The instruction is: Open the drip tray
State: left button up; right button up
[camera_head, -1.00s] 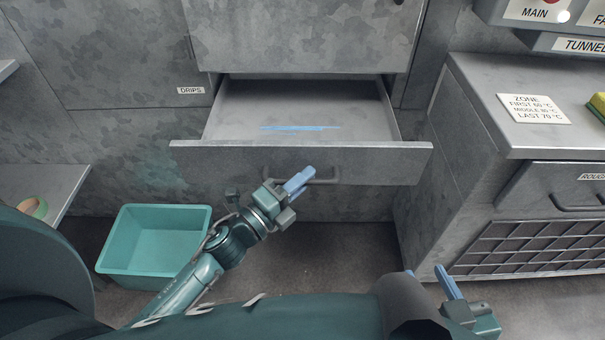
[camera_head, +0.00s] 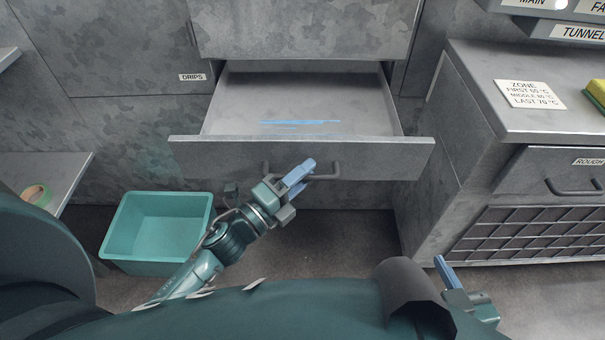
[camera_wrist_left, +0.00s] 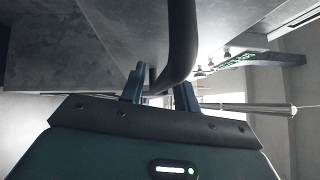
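The drip tray is a grey drawer (camera_head: 240,160) beside the DRIPS label, pulled out with its inside showing. Blue streaks lie on its floor. Its dark bar handle (camera_head: 325,177) is on the front panel. My left gripper (camera_head: 296,178) is at the left part of this handle. In the left wrist view the handle (camera_wrist_left: 183,45) runs down between the blue fingertips of my left gripper (camera_wrist_left: 160,88), which look closed around it; the exact contact is partly hidden. My right gripper (camera_head: 446,272) is low at the right, away from the drawer, one finger hidden behind my arm; it holds nothing visible.
A teal bin (camera_head: 125,225) stands on the floor left of my left arm. A grey cabinet (camera_head: 475,130) with a zone sign, a sponge (camera_head: 597,92) and a ROUGH drawer (camera_head: 550,182) stands close on the right. A shelf with a tape roll (camera_head: 36,195) is at the left.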

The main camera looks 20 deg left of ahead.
pick_arm(q)
jog(key=v, duration=1.3)
jog(key=shift+s+r, duration=0.1)
